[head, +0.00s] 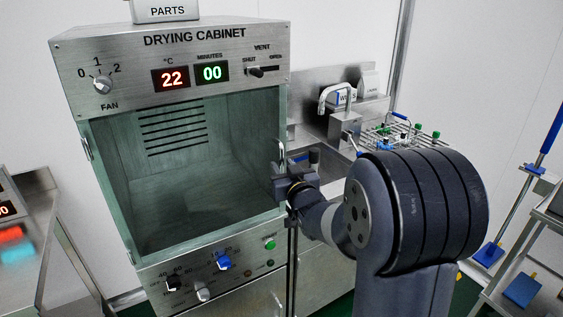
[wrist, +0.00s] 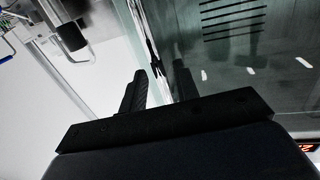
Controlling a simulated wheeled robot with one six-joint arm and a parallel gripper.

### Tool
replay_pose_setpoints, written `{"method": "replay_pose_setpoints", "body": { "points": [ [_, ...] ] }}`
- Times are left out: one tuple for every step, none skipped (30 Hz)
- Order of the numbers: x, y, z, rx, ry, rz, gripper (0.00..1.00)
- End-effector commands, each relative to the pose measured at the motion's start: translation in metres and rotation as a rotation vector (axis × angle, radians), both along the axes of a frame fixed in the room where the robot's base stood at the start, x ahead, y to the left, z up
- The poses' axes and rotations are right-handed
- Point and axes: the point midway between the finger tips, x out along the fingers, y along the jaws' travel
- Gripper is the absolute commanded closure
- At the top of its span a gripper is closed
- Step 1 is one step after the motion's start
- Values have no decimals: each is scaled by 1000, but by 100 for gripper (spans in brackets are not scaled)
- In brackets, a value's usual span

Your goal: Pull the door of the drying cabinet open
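The drying cabinet (head: 165,70) stands at the left of the head view. Its clear greenish door (head: 190,190) appears shut, with slotted vents showing through it. A slim upright handle (head: 281,152) is at the door's right edge, partly hidden by my gripper. My gripper (head: 279,172) is at that edge, just below the handle's visible top. In the wrist view my gripper's two dark fingers (wrist: 160,88) stand apart, with the door edge beyond the gap. The door glass (wrist: 235,75) fills the right of that view. Contact with the handle cannot be told.
A control panel with knobs and a green button (head: 270,244) lies below the door. A sink tap (head: 335,95) and a wire rack (head: 405,135) are behind my arm. A side bench (head: 35,220) stands at the left. A trolley (head: 540,220) stands at the right.

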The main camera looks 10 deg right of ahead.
Motion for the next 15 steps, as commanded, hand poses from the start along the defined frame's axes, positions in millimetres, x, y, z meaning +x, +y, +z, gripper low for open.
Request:
{"method": "replay_pose_setpoints", "body": {
  "points": [
    [6,1,1,0,0,0,70],
    [9,1,1,0,1,0,70],
    [12,1,0,0,1,0,70],
    [14,2,1,0,1,0,70],
    [15,2,1,0,0,0,70],
    [17,2,0,-1,1,0,70],
    [18,2,0,-1,1,0,70],
    [19,2,0,-1,1,0,70],
    [19,2,0,-1,1,0,70],
    [19,2,0,-1,1,0,70],
    [20,2,0,-1,1,0,70],
    [20,2,0,-1,1,0,70],
    [19,2,0,-1,1,0,70],
    [19,2,0,-1,1,0,70],
    [19,2,0,-1,1,0,70]
  ]
}}
